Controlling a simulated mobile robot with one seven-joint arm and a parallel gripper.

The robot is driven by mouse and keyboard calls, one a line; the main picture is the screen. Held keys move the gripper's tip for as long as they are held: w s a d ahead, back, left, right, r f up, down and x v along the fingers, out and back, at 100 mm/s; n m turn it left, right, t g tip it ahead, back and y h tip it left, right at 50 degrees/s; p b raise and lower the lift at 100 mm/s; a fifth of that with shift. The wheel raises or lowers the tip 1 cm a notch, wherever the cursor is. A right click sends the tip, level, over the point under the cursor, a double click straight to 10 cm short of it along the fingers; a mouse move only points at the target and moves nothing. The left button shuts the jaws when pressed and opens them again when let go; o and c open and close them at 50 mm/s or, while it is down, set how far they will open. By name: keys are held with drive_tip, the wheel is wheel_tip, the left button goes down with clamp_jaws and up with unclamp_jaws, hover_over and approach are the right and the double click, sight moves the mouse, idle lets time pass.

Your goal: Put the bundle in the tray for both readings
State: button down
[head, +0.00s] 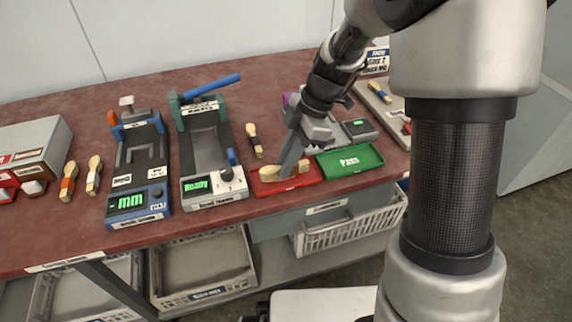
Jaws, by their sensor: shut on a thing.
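My gripper (290,166) reaches down over the red tray (264,189) near the front edge of the bench. It is shut on a pale wooden spoon bundle (272,173), which lies sideways at the tray. I cannot tell whether the bundle touches the tray floor. The bundle and the gripper hide much of the tray's inside.
A blue gauge (139,201) with a "mm" display and a grey-green press (214,185) with a blue lever stand to the left. Other bundles lie on the bench (68,181), (94,176), (254,141). A grey device (359,129) stands behind the green tray.

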drive_tip(key=shift+f, duration=0.35)
drive_tip(key=shift+f, duration=0.1)
drive_tip(key=c, duration=1.7)
unclamp_jaws()
